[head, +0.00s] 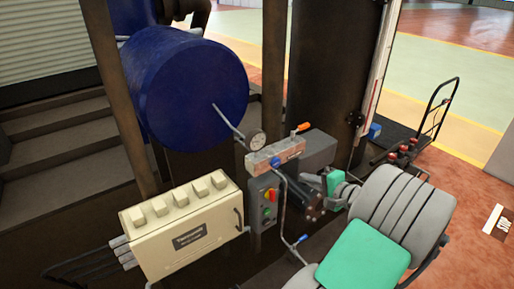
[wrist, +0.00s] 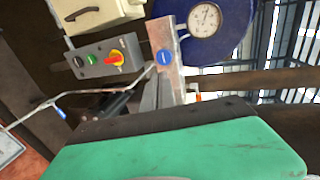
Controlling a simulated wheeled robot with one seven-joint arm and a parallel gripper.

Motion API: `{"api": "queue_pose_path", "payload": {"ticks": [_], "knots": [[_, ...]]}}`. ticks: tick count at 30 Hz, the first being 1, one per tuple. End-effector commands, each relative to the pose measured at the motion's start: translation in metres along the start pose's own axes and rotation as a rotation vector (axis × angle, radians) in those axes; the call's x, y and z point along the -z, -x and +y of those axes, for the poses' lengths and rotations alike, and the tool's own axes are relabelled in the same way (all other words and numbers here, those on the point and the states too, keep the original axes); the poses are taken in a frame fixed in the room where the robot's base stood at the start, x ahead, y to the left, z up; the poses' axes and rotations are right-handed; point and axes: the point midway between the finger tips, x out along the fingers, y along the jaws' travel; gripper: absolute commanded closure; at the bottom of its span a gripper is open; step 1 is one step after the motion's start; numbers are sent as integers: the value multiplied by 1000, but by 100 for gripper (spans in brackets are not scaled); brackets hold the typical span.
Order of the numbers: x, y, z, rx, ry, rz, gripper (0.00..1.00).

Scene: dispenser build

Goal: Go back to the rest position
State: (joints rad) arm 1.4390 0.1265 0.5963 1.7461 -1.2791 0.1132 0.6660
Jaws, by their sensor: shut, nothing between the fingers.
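My gripper (head: 310,182) is small and partly hard to make out in the head view. It is in front of the dispenser's grey control box (head: 266,204), near the metal block with a blue round button (head: 276,155). I cannot tell whether it touches anything. The jaws look shut with nothing held. In the wrist view, my green and black wrist housing fills the bottom. Beyond it are the metal block (wrist: 169,45) with its blue button and the control box (wrist: 98,58) with a green button and a red-yellow switch.
A blue drum (head: 185,95) with a pressure gauge (head: 256,141) stands behind. A cream electrical box (head: 180,235) is at the lower left. Thin pipes with a blue-tipped lever (head: 301,239) hang below the block. A dark trolley (head: 435,115) stands on the open floor at right.

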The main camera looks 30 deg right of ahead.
Motion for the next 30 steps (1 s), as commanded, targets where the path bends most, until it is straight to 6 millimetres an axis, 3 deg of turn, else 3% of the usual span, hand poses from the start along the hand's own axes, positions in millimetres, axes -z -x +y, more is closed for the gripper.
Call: {"api": "queue_pose_path", "payload": {"ticks": [3,8,12,17,20,24,30], "knots": [[-8,0,8,-28,112,-37,100],[-26,14,101,-311,239,-145,100],[-50,42,168,-521,232,-237,100],[-76,93,211,-746,212,-327,100],[-99,123,218,-897,226,-401,100],[-132,146,203,-1081,304,-488,100],[-166,142,157,-1210,519,-513,100]]}}
